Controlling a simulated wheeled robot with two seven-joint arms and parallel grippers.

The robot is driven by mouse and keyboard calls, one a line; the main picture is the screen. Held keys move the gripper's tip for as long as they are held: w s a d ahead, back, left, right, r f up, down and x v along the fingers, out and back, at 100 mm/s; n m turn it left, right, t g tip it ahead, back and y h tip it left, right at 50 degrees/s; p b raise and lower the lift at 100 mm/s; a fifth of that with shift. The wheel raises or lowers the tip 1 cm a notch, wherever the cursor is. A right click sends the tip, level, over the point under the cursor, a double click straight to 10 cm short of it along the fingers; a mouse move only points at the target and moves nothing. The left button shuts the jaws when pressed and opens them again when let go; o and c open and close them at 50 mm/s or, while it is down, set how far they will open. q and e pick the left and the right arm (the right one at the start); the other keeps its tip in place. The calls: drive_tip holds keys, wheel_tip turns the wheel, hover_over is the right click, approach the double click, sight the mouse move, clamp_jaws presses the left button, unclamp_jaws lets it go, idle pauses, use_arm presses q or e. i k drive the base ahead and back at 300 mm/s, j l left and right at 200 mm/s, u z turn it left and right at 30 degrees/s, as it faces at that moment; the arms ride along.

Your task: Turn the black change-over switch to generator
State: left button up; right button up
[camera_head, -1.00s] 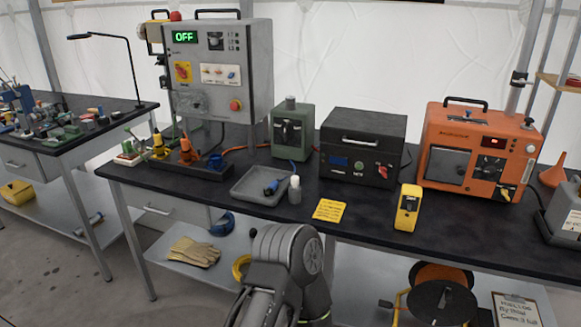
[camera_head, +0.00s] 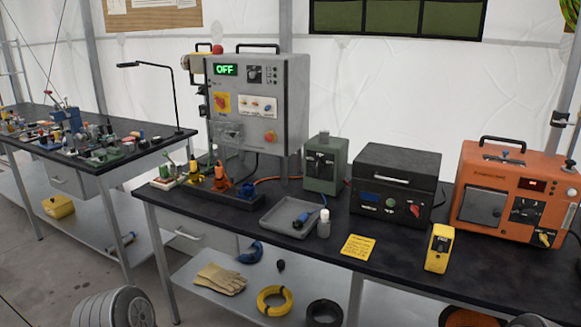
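A grey switch cabinet (camera_head: 285,105) stands at the back of the black bench, with a green display (camera_head: 226,70) reading OFF. A small black switch (camera_head: 254,74) sits on its front, right of the display. The switch is too small to read its position or labels. Lower on the front are a red-and-yellow switch (camera_head: 220,102), a white panel with small coloured parts (camera_head: 257,105) and a red button (camera_head: 270,137). Neither of my grippers shows.
In front of the cabinet are a holder with coloured tools (camera_head: 237,197), a grey tray (camera_head: 270,221) and a white bottle (camera_head: 324,224). To the right stand a green box (camera_head: 325,165), a black box (camera_head: 395,182) and an orange unit (camera_head: 513,200). A lamp (camera_head: 160,66) rises at left.

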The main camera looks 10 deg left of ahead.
sight(318, 165)
drive_tip(key=j+z, duration=0.2)
drive_tip(key=z, duration=0.2)
drive_tip(key=j+z, duration=0.25)
drive_tip(key=z, duration=0.2)
drive_tip(key=j+z, duration=0.2)
drive_tip(key=z, duration=0.2)
drive_tip(key=j+z, duration=0.25)
drive_tip(key=z, duration=0.15)
drive_tip(key=k+j+z, duration=0.1)
drive_tip(key=j, duration=0.3)
drive_tip(key=k+j+z, duration=0.1)
drive_tip(key=k+j, duration=0.15)
drive_tip(key=j, duration=0.15)
drive_tip(key=k+j+z, duration=0.1)
drive_tip(key=j, duration=0.3)
drive_tip(key=k, duration=0.05)
